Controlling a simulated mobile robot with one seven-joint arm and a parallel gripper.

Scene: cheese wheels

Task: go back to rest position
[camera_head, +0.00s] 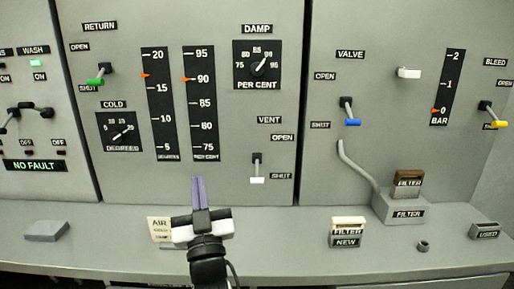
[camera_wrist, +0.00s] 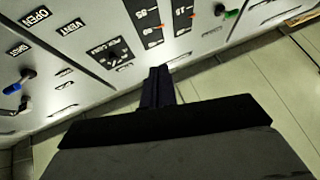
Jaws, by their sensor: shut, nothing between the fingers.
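My gripper (camera_head: 199,181) is in the lower middle of the head view, in front of the panel and above the grey ledge. Its two purple fingers are together, with nothing between them, and point at the panel below the PER CENT scale. In the wrist view my gripper (camera_wrist: 158,70) also shows its dark fingers together, with the panel tilted behind. The fingers look apart from the white-tipped VENT lever (camera_head: 257,178), which is to their right. Whether they touch the panel is hard to tell.
The ledge (camera_head: 285,243) holds a grey block (camera_head: 47,231), an AIR card (camera_head: 158,228) partly behind my arm, a NEW filter (camera_head: 347,232), a filter housing (camera_head: 401,208) and a USED box (camera_head: 484,231). Levers stick out, including the blue VALVE lever (camera_head: 352,121) and green RETURN lever (camera_head: 97,81).

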